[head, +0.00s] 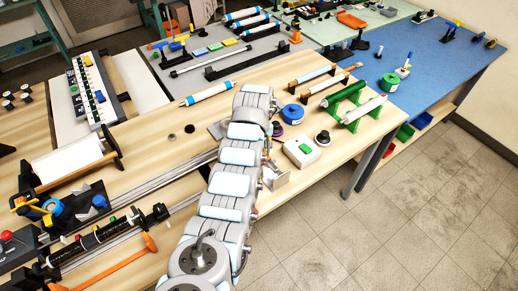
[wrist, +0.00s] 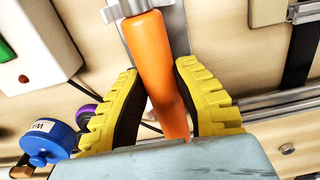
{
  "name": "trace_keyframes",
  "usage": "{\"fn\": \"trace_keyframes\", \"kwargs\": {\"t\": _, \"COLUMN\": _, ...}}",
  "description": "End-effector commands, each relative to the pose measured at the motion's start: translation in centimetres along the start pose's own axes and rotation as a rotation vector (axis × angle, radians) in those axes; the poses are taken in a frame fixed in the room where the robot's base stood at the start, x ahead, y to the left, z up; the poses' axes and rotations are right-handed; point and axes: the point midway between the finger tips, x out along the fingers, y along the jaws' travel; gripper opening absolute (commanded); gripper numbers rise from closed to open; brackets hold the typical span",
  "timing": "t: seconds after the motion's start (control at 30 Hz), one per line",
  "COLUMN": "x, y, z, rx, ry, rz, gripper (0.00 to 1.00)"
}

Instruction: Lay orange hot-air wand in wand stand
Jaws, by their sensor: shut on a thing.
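The orange hot-air wand (wrist: 152,55) runs up the middle of the wrist view between the yellow fingers of my gripper (wrist: 158,80). My gripper is shut on it. Its far end overlaps a grey metal bracket (wrist: 175,35), which looks like the wand stand; I cannot tell whether the wand rests on it or is above it. In the head view my arm hides the gripper and most of the wand. A bent metal bracket (head: 281,180) shows just right of my arm at the bench edge.
A white box with a green button (head: 302,153) and a blue tub (head: 292,113) stand right of my arm. The tub also shows at lower left in the wrist view (wrist: 48,140). Metal rails (head: 180,178) run on the left. A blue-white roll (head: 208,94) lies behind.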

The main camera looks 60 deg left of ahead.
Motion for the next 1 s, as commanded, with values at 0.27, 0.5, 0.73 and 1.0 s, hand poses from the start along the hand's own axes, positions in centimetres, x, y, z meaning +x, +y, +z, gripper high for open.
{"fn": "trace_keyframes", "kwargs": {"t": 0.27, "x": 0.5, "y": 0.0, "z": 0.0, "rx": 0.001, "ry": 0.0, "rz": 0.0, "gripper": 0.0}}
{"fn": "trace_keyframes", "kwargs": {"t": 0.5, "x": 0.4, "y": 0.0, "z": 0.0, "rx": 0.001, "ry": 0.0, "rz": 0.0, "gripper": 0.54}}
{"fn": "trace_keyframes", "kwargs": {"t": 0.73, "x": 0.3, "y": 0.1, "z": 0.0, "rx": 0.001, "ry": 0.001, "rz": 0.001, "gripper": 0.54}}
{"fn": "trace_keyframes", "kwargs": {"t": 1.0, "x": -2.4, "y": 0.2, "z": 0.1, "rx": 0.002, "ry": 0.002, "rz": 0.003, "gripper": 0.54}}
